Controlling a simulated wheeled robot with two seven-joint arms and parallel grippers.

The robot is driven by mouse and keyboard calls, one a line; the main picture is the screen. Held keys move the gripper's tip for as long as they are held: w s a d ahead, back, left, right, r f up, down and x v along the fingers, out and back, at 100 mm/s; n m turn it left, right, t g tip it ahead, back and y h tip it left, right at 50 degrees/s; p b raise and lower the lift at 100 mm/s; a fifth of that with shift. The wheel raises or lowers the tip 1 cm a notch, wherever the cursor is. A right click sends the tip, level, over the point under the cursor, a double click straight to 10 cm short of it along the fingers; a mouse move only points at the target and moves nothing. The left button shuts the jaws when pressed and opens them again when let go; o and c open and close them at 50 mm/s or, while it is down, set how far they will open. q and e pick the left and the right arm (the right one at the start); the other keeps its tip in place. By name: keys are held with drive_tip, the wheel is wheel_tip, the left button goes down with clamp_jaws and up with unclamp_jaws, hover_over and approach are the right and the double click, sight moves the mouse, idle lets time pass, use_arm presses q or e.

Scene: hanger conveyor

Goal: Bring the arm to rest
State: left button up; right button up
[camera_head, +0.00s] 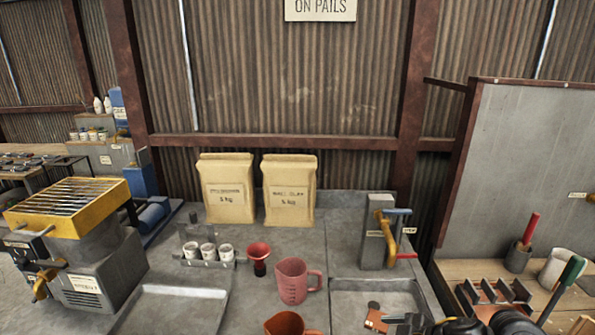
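My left gripper is not in view. Dark rounded parts, probably of my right arm, show at the bottom right edge. A dark piece at their left end may be my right gripper (408,324); it is cut off by the frame, so its fingers cannot be made out. It appears over the front of the right shallow tray (385,288), near a small brown piece (374,316). I cannot tell whether it touches anything.
A grey bench holds two paper bags (230,190), a rack of white cups (208,252), a red funnel (259,256), a pink jug (294,283), an orange vessel (288,324) and a lever-handled post (375,240). A yellow-topped machine (70,210) stands left, a tool shelf (570,268) right.

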drive_tip(key=s+a+f+m+t, duration=0.2)
drive_tip(key=a, duration=0.2)
drive_tip(key=s+d+f+m+g+h, duration=0.2)
drive_tip(key=s+d+f+m, duration=0.1)
drive_tip(key=s, duration=0.5)
drive_tip(key=s+d+f+m+g+h, duration=0.1)
drive_tip(key=s+d+f+m+h, duration=0.25)
drive_tip(key=s, duration=0.45)
drive_tip(key=s+d+f+m+g+h, duration=0.2)
drive_tip(key=s+m, duration=0.1)
drive_tip(key=s, duration=0.5)
wheel_tip(320, 180, down, 32)
drive_tip(key=s+g+b, duration=0.1)
drive_tip(key=b, duration=0.5)
use_arm(q)
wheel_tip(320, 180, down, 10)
drive_tip(key=b, duration=0.4)
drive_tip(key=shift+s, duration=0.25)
use_arm(e)
drive_tip(key=s+d+f+g, duration=0.1)
drive_tip(key=s+d+f, duration=0.1)
drive_tip(key=s+f, duration=1.4)
wheel_tip(320, 180, down, 4)
drive_tip(key=shift+s+d, duration=0.2)
drive_tip(key=shift+d, duration=0.2)
